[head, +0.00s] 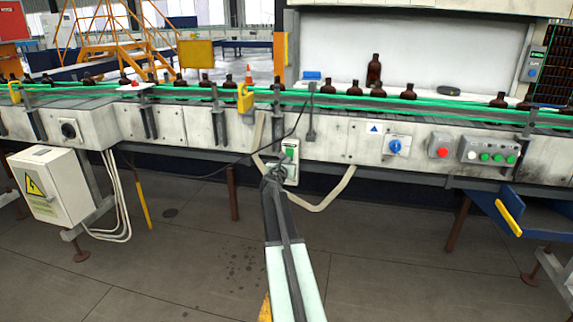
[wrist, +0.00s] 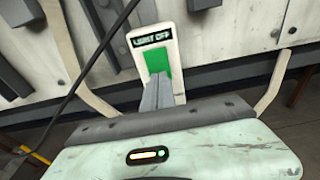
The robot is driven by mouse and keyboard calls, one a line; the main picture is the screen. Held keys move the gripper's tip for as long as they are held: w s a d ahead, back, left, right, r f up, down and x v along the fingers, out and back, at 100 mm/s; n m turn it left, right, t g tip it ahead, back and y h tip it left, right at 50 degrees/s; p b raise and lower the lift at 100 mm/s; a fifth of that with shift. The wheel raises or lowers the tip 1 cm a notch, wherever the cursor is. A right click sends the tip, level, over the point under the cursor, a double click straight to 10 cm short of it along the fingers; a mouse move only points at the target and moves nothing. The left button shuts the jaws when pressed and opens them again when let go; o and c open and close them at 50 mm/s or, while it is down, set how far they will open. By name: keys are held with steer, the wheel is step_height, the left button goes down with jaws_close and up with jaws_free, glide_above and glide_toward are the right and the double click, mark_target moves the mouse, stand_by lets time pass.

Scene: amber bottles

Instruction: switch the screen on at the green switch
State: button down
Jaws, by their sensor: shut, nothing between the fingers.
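The green switch (head: 290,153) sits on a pale upright box on the conveyor's front. In the wrist view the green switch (wrist: 156,58) lies below a small dark display that appears to read "LIGHT OFF". My gripper (head: 274,178) is shut and empty, just in front of the box. In the wrist view the fingertips of my gripper (wrist: 158,80) overlap the lower part of the green; I cannot tell whether they touch it. A large pale panel (head: 420,55), possibly the screen, stands behind the conveyor.
Amber bottles (head: 374,70) stand along the green-railed conveyor. A dark cable (head: 235,160) hangs left of the switch. A blue knob (head: 395,147), a red button (head: 442,152) and green buttons (head: 497,157) are to the right. The floor in front is open.

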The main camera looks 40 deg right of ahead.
steer(key=shift+d, duration=0.1)
stand_by(0.4)
steer(key=s+a+f+b, duration=0.1)
steer(key=s+a+f, duration=0.1)
steer(key=s+a, duration=0.5)
steer(key=a, duration=0.5)
steer(key=shift+b, duration=0.4)
steer(key=shift+s, duration=0.1)
